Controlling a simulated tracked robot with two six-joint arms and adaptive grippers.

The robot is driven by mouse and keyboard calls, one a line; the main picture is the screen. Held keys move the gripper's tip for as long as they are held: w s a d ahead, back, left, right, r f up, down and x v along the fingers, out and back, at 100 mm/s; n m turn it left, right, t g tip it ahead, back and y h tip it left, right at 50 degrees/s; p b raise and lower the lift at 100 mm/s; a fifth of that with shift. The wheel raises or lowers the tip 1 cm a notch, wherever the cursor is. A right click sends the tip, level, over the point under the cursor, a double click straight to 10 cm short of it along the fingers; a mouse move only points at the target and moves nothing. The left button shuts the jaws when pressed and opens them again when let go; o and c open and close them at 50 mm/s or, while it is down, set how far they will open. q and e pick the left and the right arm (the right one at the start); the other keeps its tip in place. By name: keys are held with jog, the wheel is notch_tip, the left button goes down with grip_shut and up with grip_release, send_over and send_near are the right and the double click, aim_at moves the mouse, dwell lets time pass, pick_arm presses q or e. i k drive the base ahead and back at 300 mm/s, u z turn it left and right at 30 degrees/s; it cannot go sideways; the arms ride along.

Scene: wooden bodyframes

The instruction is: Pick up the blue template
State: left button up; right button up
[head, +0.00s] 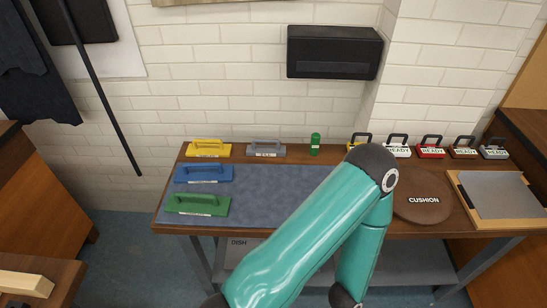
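The blue template (204,174) is a flat plate with a raised handle and a small white label. It lies at the left of the wooden table, between a yellow template (209,150) behind it and a green template (198,205) in front. Nothing is holding it. A teal arm of mine rises from the bottom and bends over the middle of the table, to the right of the blue template and apart from it in the picture. Neither gripper shows in the head view.
A grey template (265,151) and a green cylinder (315,144) stand at the table's back. Several "READY" blocks line the back right, near a brown round cushion (423,199) and a wood-framed grey panel (499,195). The blue-grey mat (267,186) has bare room right of the templates.

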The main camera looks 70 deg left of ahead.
aim_at(205, 172)
jog(key=z, duration=0.55)
jog(key=i, duration=0.2)
jog(key=u, duration=2.95)
jog(key=k, duration=0.95)
jog(key=u, duration=0.45)
jog(key=i, duration=0.8)
jog(key=u, duration=0.15)
